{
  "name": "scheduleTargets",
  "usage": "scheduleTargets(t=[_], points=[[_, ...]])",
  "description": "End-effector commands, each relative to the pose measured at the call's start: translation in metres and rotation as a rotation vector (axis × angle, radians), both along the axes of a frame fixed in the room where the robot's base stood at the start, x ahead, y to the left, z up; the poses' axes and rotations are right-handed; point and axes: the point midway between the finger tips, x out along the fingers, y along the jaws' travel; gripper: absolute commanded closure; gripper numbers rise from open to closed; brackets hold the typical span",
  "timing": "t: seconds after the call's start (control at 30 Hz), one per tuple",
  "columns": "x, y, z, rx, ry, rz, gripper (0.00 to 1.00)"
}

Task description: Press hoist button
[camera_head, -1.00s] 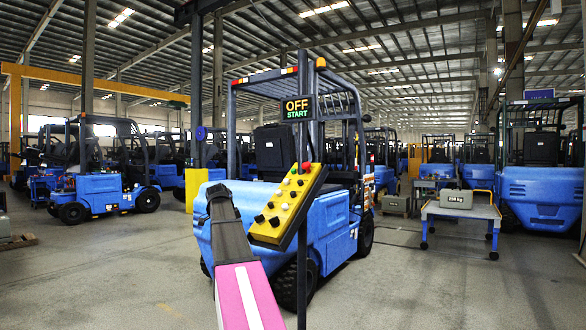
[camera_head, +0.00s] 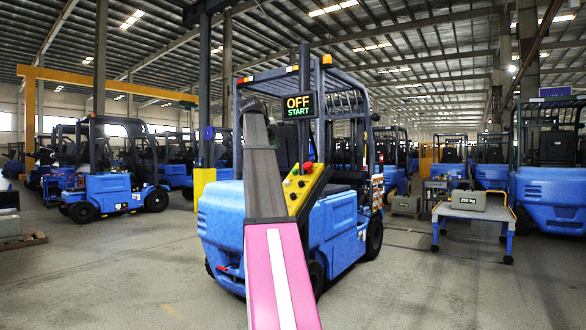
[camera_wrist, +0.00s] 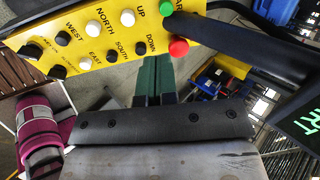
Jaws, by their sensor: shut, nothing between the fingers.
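The yellow button panel (camera_head: 305,184) hangs on a post in front of a blue forklift, partly hidden by my arm. In the wrist view the panel (camera_wrist: 72,36) fills the top. My gripper (camera_wrist: 156,60) is shut and empty. Its green fingertips appear just below the panel's edge, between DOWN and red; I cannot tell whether they touch. The sign (camera_head: 299,106) reads OFF, START.
The blue forklift (camera_head: 335,235) stands close behind the panel. A dark post (camera_wrist: 245,50) runs beside the panel in the wrist view. A small table (camera_head: 475,214) with a grey 250 kg weight (camera_head: 482,201) stands at right. The floor in front is open.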

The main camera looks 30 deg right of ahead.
Motion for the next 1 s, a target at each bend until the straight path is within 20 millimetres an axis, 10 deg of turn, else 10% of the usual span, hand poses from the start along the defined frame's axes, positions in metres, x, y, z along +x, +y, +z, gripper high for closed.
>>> scheduleTargets(t=[0.53,1.0], points=[[-0.002,-0.004,0.005,0.000,-0.015,-0.021,1.00],[0.014,-0.054,-0.050,0.000,-0.014,-0.021,1.00]])
